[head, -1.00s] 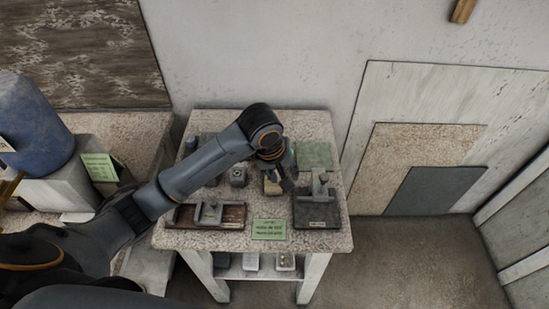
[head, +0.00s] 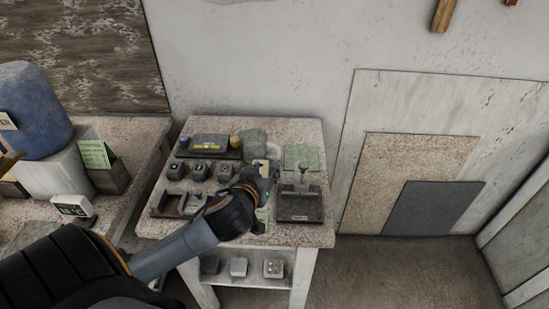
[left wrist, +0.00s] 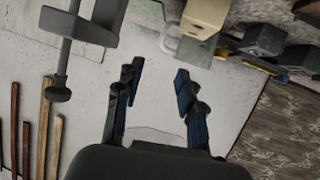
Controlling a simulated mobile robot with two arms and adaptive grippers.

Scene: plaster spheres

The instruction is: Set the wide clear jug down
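What looks like the wide clear jug (head: 254,144) stands at the back middle of the small speckled table (head: 318,232) in the head view, greenish and see-through, with a pale handle on its right side. In the left wrist view, a pale curved piece beside the cream block may be its handle, but I cannot tell. My left gripper (head: 269,178) is over the table, in front of the jug and apart from it. In the left wrist view its two fingers (left wrist: 158,88) are spread, with nothing clearly held between them. My right gripper is not in view.
A dark stand with an upright post (head: 301,206) is right of my gripper. A green mat (head: 303,157) lies behind it. Several small dark blocks (head: 200,171) and a black tray with a grey block (head: 210,143) are to the left. A cream block (left wrist: 205,18) shows in the wrist view.

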